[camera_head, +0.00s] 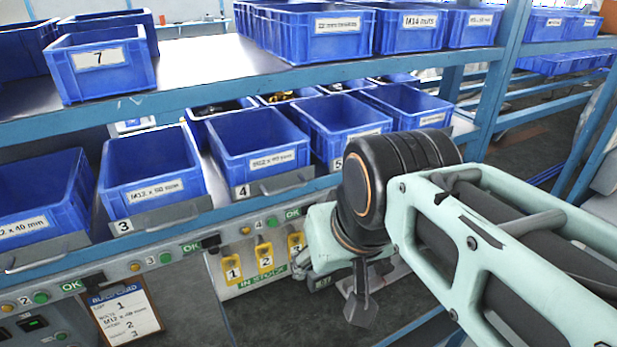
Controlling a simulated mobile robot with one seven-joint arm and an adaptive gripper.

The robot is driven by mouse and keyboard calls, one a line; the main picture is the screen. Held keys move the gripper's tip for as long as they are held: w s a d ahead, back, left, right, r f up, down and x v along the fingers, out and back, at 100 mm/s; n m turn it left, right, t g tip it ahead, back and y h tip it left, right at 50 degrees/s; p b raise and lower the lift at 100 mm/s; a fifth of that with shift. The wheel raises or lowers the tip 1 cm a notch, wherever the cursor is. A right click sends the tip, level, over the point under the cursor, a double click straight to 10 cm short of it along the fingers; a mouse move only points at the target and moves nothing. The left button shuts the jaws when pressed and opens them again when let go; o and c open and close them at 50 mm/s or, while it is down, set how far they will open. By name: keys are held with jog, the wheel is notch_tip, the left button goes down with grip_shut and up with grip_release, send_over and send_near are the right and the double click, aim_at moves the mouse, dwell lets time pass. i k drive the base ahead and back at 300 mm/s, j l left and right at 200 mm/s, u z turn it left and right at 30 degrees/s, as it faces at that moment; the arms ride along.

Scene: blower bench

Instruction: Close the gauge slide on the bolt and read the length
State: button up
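I see no gauge slide and no bolt in the head view. My arm reaches in from the right, and its black joint and pale green links cover the centre right of the picture. Below the wrist a grey piece, which looks like part of my gripper (360,302), points down in front of the lower bench area. Most of the gripper is hidden behind my arm, so I cannot tell whether it is open or holds anything.
A blue rack holds blue bins, including one marked 7 (100,65) and an M12 x 50 mm bin (152,172). Yellow tags numbered 1 (232,268) and 2 (265,256) hang below the rail. A clipboard (125,314) hangs at lower left.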

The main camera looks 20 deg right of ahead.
aim_at(384, 267)
jog(key=z, duration=0.75)
jog(key=k+l+u, duration=0.15)
jog(key=i+l+u, duration=0.25)
jog(key=l+u, duration=0.25)
jog(key=l, duration=0.25)
jog(key=k, duration=0.35)
